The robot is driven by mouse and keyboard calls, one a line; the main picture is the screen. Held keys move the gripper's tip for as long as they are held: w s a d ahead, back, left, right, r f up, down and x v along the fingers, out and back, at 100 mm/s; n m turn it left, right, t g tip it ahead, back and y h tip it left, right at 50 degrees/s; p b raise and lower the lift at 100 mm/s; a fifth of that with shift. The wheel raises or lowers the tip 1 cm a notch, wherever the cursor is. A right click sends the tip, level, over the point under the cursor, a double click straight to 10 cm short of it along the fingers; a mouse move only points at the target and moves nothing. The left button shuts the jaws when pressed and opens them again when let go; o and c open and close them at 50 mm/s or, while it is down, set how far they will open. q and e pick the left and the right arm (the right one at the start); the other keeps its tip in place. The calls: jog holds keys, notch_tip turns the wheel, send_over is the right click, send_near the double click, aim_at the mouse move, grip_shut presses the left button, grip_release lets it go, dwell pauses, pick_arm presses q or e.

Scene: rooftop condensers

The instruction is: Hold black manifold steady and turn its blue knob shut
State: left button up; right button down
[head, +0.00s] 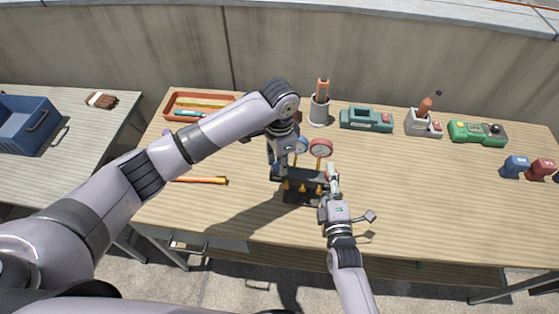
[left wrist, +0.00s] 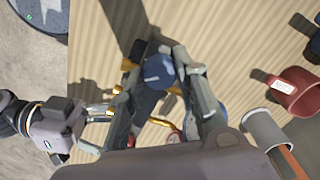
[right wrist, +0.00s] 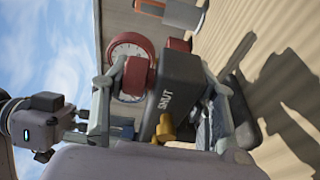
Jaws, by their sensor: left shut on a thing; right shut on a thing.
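The black manifold (head: 305,176) stands on the wooden bench with brass fittings along its front and a blue and a red gauge (head: 321,147) behind it. The blue knob (left wrist: 158,72) sits between the fingers of my left gripper (left wrist: 157,62), which is shut on it; the arm hides the knob in the head view. My right gripper (head: 333,182) is shut on the manifold's right end. In the right wrist view, its fingers flank the black body (right wrist: 172,85) marked "SHUT", beside a red knob (right wrist: 138,76). I cannot tell how far the blue knob is turned.
An orange tray (head: 170,104), a cup (head: 319,111), a teal device (head: 366,119), a grey holder (head: 423,124) and a green device (head: 477,132) line the back. An orange stick-like tool (head: 200,180) lies left.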

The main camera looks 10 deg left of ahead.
pick_arm(q)
jog(key=m, duration=0.3)
jog(key=shift+m, duration=2.1)
jog(key=o, duration=1.2)
jog(key=shift+c, duration=0.2)
notch_tip(320, 180, up, 12)
